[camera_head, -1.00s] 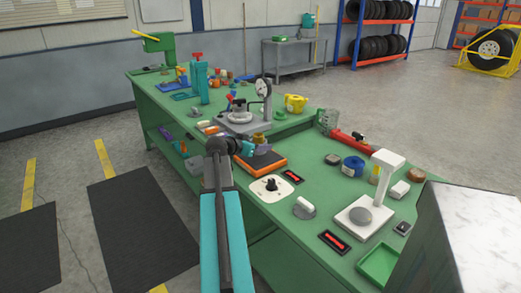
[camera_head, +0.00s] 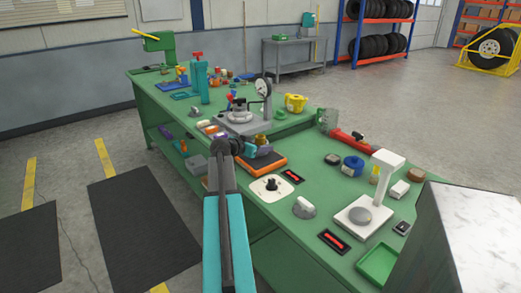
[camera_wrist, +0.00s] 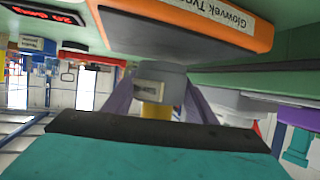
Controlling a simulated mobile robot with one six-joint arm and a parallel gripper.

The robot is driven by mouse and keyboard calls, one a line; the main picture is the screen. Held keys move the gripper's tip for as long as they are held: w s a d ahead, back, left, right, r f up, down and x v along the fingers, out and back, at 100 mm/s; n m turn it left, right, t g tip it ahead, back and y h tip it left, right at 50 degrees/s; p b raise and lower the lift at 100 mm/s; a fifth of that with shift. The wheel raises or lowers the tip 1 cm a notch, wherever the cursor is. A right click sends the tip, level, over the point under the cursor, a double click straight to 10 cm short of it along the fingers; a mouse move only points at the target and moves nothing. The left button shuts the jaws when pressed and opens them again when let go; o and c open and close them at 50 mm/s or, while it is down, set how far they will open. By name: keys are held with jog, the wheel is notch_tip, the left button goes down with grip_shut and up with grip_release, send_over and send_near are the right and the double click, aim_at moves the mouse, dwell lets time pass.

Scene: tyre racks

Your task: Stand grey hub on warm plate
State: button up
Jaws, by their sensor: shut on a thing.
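The warm plate (camera_head: 271,165) is a flat orange box with a dark top on the green bench. In the wrist view, which is upside down, its orange labelled side (camera_wrist: 205,14) and dark top (camera_wrist: 215,42) show close by. The grey hub (camera_wrist: 172,76) carries a small pale label, with a yellow part (camera_wrist: 153,112) beside it. My gripper (camera_wrist: 160,95) is shut on the hub, with purple fingers on either side. I cannot tell whether the hub touches the plate.
A dial-gauge stand (camera_head: 240,122) stands behind the plate. A white pad with a black knob (camera_head: 271,185) lies in front, near a red-lit display (camera_head: 292,177). A white scale-like stand (camera_head: 364,217) and a green tray (camera_head: 378,264) are at the right. The floor left of the bench is open.

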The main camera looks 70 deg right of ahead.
jog(key=shift+f, duration=0.7)
jog(key=shift+f, duration=0.15)
jog(key=o, duration=1.3)
jog(key=shift+o, duration=0.2)
jog(key=shift+r, duration=0.2)
jog(key=v, duration=1.2)
jog(key=shift+b, duration=0.45)
jog(key=shift+a, duration=0.1)
